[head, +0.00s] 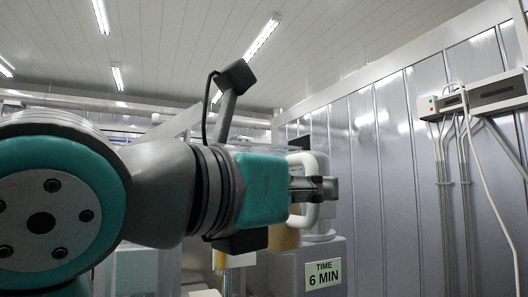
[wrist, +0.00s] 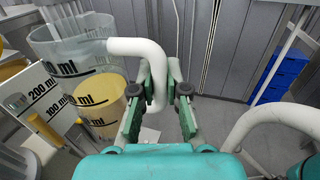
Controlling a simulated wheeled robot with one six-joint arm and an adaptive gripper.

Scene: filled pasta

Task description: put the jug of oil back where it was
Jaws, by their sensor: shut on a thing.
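The jug of oil is a clear vessel (wrist: 75,42) with black ml marks, yellow oil (wrist: 103,108) low inside and a thick white handle (wrist: 135,46). My gripper (wrist: 168,92) is shut on that handle, with a finger on each side of it. In the head view my gripper (head: 318,189) is at the white handle (head: 304,214), and amber oil shows just behind my wrist. Most of the jug is hidden there by my arm. I cannot tell what, if anything, is under the jug.
A grey block with a "TIME 6 MIN" sign (head: 324,274) stands below my gripper. In the wrist view, a white panel with ml marks (wrist: 40,84) is at the left, another white handle (wrist: 262,118) at the right, and blue crates (wrist: 284,72) farther back. Grey walls stand behind.

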